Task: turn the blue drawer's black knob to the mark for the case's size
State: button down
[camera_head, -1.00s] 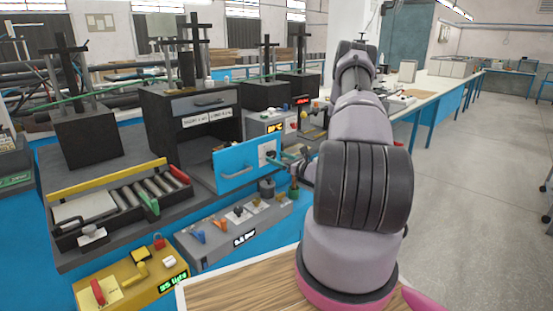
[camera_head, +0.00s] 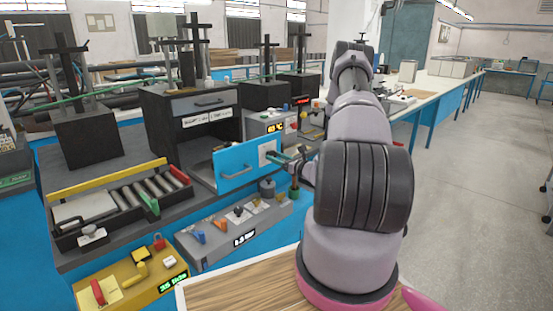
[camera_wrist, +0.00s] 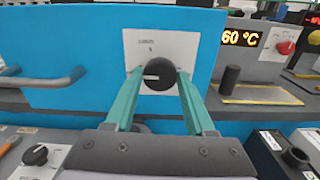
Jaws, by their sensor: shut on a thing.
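The blue drawer (camera_wrist: 75,40) fills the upper part of the wrist view; its front also shows in the head view (camera_head: 236,172). The black knob (camera_wrist: 160,80) sits on a white plate (camera_wrist: 185,45) on this front. A white line on the knob points left. Small print above the knob is too small to read. My gripper (camera_wrist: 159,76) has one teal finger on each side of the knob and is shut on it. It also shows in the head view (camera_head: 278,158), at the drawer's right end. I cannot make out the case.
A drawer handle (camera_wrist: 45,78) is left of my gripper. At the right are a "60 °C" display box (camera_wrist: 240,45) and a dark upright post (camera_wrist: 229,80). A grey panel (camera_head: 225,235) with knobs and levers and a yellow box (camera_head: 130,278) stand below the drawer.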

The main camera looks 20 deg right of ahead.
jog(key=m, duration=0.4)
jog(key=shift+m, duration=0.3)
jog(key=m, duration=1.3)
jog(key=shift+m, duration=0.3)
jog(key=m, duration=0.4)
jog(key=shift+f, duration=0.1)
jog(key=m, duration=0.9)
jog(key=shift+s+m, duration=0.1)
jog(key=shift+m, duration=1.8)
